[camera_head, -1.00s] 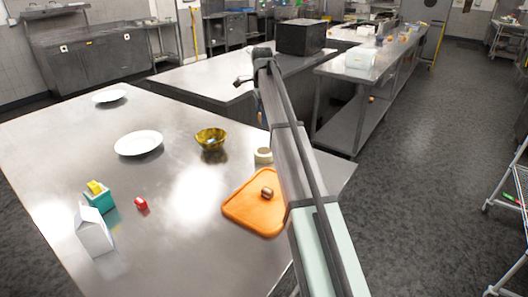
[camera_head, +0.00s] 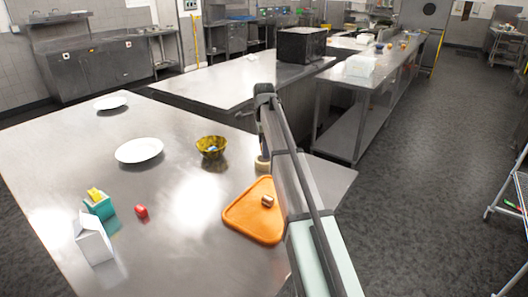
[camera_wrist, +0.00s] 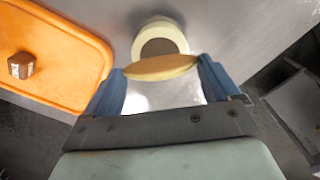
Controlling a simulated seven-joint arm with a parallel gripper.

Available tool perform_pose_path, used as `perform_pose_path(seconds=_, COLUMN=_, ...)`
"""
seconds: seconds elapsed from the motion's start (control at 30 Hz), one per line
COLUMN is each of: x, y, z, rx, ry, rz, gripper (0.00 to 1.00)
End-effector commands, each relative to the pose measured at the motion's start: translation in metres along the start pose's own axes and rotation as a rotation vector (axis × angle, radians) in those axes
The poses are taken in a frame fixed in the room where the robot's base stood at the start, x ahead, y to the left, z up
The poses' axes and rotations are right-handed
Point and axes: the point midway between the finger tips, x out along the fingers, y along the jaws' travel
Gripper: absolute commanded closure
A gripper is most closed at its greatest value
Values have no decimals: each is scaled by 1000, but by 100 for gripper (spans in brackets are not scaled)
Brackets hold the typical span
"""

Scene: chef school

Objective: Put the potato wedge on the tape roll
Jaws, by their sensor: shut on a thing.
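In the wrist view my gripper (camera_wrist: 162,82) is shut on the potato wedge (camera_wrist: 160,68), a yellow-orange piece held crosswise between its two blue fingertips. The tape roll (camera_wrist: 160,30), a cream ring with a brown middle, lies on the table just beyond the wedge. The wedge overlaps its near edge in the picture; I cannot tell whether they touch. In the head view the tape roll (camera_head: 261,163) is partly hidden by my arm, and my gripper and the wedge are not visible there.
An orange tray or board (camera_head: 250,218) with a small brown object (camera_head: 267,201) lies beside the tape roll. A patterned bowl (camera_head: 211,147), white plates (camera_head: 139,150), a red item (camera_head: 141,211), a teal box (camera_head: 101,207) and a white carton (camera_head: 94,240) stand further left. The table's right edge is close.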

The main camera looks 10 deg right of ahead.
Motion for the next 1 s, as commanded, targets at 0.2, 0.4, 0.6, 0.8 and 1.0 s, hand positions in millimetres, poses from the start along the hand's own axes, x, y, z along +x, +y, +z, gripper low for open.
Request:
perform_pose_path(seconds=0.2, x=26, y=1, z=0, rx=0, ry=0, rz=1, gripper=40)
perform_pose_path(seconds=0.4, x=27, y=0, z=0, rx=0, ry=0, rz=0, gripper=40)
perform_pose_path(seconds=0.6, x=30, y=0, z=0, rx=0, ry=0, rz=0, gripper=40)
perform_pose_path(seconds=0.8, x=30, y=0, z=0, rx=0, ry=0, rz=0, gripper=0)
perform_pose_path(seconds=1.0, x=29, y=0, z=0, rx=0, ry=0, rz=0, gripper=0)
